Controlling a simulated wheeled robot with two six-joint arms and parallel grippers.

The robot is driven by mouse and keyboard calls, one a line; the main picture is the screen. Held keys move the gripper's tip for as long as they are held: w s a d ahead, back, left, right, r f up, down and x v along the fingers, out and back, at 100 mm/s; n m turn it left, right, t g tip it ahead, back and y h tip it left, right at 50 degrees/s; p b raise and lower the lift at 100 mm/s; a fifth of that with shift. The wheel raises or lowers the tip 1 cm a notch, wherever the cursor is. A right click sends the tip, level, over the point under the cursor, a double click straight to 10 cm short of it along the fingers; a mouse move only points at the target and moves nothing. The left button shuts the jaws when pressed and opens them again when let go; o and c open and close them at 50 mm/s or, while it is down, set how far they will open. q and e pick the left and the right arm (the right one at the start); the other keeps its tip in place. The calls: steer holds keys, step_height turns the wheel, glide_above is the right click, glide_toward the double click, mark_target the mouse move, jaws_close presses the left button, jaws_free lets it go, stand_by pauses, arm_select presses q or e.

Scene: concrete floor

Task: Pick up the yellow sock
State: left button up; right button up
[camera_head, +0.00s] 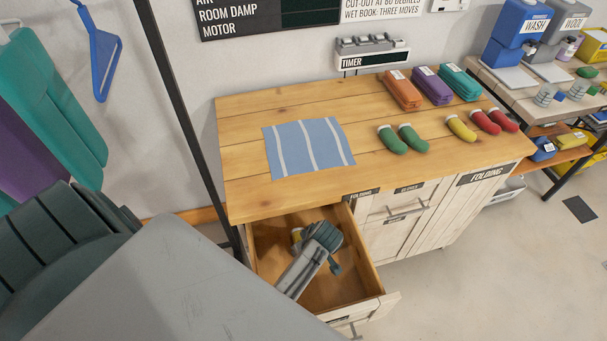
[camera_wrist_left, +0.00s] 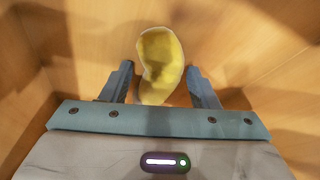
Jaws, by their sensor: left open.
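A yellow sock (camera_head: 297,234) lies inside the open wooden drawer (camera_head: 375,273), mostly hidden by my left gripper in the head view. My left gripper (camera_head: 324,240) reaches down into the drawer. In the left wrist view, the yellow sock (camera_wrist_left: 161,62) lies on the drawer floor between the two open fingers of the left gripper (camera_wrist_left: 160,72), with a gap on each side. A second yellow sock (camera_head: 461,129) lies on the tabletop. My right gripper is not in view.
The wooden table (camera_head: 240,130) holds a striped blue cloth (camera_head: 300,146), green socks (camera_head: 392,140), red socks (camera_head: 485,122) and several coloured cases (camera_head: 402,90). The drawer walls stand close around the gripper. A dark post (camera_head: 180,105) rises left of the table.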

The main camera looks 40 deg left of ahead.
arm_select(q)
steer(key=shift+f, duration=0.15)
steer(key=c, duration=0.7)
